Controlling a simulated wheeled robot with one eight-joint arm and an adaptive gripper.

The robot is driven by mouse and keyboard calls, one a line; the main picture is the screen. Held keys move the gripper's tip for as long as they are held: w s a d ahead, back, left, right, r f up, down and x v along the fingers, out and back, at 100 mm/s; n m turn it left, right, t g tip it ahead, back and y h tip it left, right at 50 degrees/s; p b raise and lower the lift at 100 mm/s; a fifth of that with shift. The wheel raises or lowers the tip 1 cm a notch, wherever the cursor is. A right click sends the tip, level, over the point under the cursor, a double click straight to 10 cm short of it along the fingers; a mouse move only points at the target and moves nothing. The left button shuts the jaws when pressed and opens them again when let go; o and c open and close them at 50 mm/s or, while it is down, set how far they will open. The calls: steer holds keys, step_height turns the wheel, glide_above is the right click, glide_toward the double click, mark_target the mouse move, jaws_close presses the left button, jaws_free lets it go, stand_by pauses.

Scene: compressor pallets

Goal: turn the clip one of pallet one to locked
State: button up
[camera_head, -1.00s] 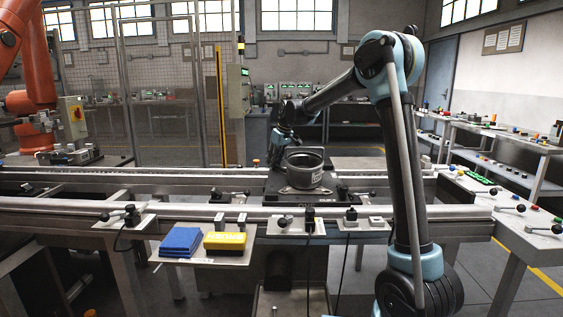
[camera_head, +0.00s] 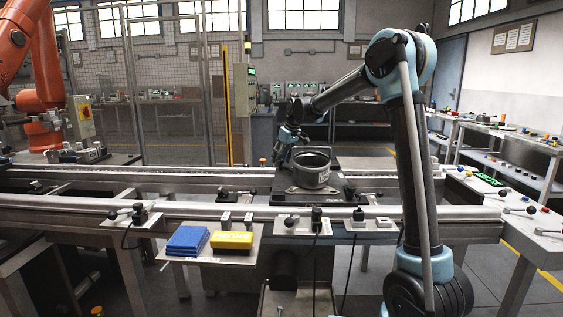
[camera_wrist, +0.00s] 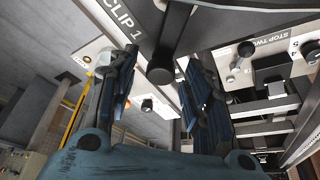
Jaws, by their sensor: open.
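The pallet (camera_head: 345,163) is a dark plate on the conveyor, bearing a dark round housing (camera_head: 311,172). In the wrist view, clip one is a black lever with a round knob (camera_wrist: 160,73), beside the white "CLIP 1" label (camera_wrist: 120,36) on the dark pallet edge. My gripper (camera_wrist: 160,66) is open, one finger left of the knob and one right. The knob appears between the fingertips with gaps on both sides; I see no contact. In the head view my gripper (camera_head: 279,158) points down at the pallet's left side, and the clip is too small to make out.
Conveyor rails (camera_head: 120,205) run across the front. A blue stack (camera_head: 187,240) and a yellow box (camera_head: 232,242) lie on a front shelf. An orange robot (camera_head: 38,95) stands at left. A "STOP TWO" panel (camera_wrist: 265,62) is at right in the wrist view.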

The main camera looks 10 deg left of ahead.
mark_target(289, 168)
steer(key=v, duration=1.1)
steer(key=shift+r, duration=0.2)
